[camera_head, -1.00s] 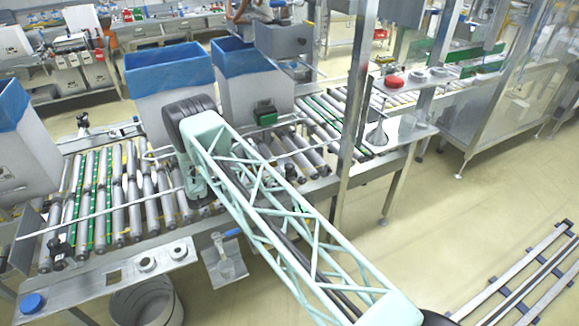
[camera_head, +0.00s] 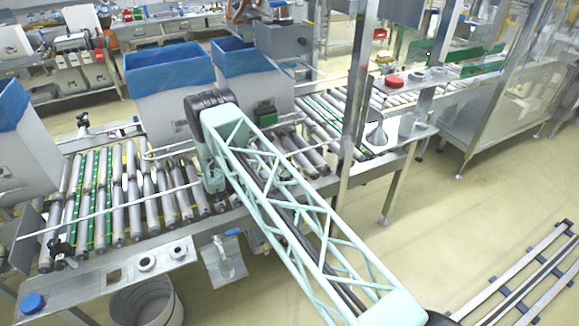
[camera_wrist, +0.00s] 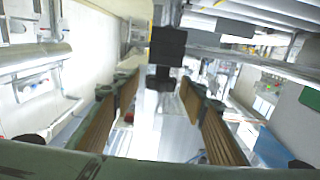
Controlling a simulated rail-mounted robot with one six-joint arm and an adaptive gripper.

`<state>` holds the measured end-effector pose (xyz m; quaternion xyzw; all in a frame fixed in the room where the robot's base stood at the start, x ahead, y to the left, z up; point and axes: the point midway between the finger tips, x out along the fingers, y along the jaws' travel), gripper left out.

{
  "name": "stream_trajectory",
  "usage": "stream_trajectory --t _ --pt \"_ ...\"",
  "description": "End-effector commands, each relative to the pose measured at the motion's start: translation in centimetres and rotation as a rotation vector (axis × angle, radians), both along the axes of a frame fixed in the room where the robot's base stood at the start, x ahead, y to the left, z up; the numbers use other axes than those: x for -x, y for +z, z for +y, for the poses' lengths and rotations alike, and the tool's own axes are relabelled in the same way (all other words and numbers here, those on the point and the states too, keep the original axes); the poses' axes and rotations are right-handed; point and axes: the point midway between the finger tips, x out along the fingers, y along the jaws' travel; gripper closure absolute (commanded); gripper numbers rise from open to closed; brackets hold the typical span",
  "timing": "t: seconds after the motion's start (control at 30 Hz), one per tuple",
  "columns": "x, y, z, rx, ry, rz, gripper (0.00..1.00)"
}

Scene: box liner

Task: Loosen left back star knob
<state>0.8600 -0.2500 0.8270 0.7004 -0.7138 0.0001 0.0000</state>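In the head view a black knob (camera_head: 82,120) stands on a post at the back left of the roller conveyor. Another dark knob (camera_head: 62,247) is at the conveyor's front left. In the wrist view my gripper (camera_wrist: 158,90) is open, with its two brown-padded fingers wide apart. A black block-shaped part (camera_wrist: 167,45) with a smaller dark piece below it shows beyond and between the fingertips. I cannot tell whether it is one of the knobs. No contact with the fingers shows. In the head view my gripper is hidden behind my pale green arm.
The roller conveyor (camera_head: 100,205) carries white boxes with blue liners, one at the left edge, one in the middle (camera_head: 170,85) and one beside it (camera_head: 250,90). A steel upright (camera_head: 350,130) stands right of my arm. A round bin (camera_head: 145,300) is below the front edge.

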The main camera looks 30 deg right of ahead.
Motion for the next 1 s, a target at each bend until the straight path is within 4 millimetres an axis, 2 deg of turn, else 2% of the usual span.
stream_trajectory --t 0.07,0.33,0.73,1.0 --pt "0.00 0.00 0.01 0.000 0.000 0.000 0.63" --pt "0.01 -0.01 0.02 0.000 0.000 0.000 0.86" --pt "0.05 0.00 0.03 0.000 0.030 0.001 0.86" --pt "0.12 -0.01 0.03 0.000 0.121 0.003 0.86"
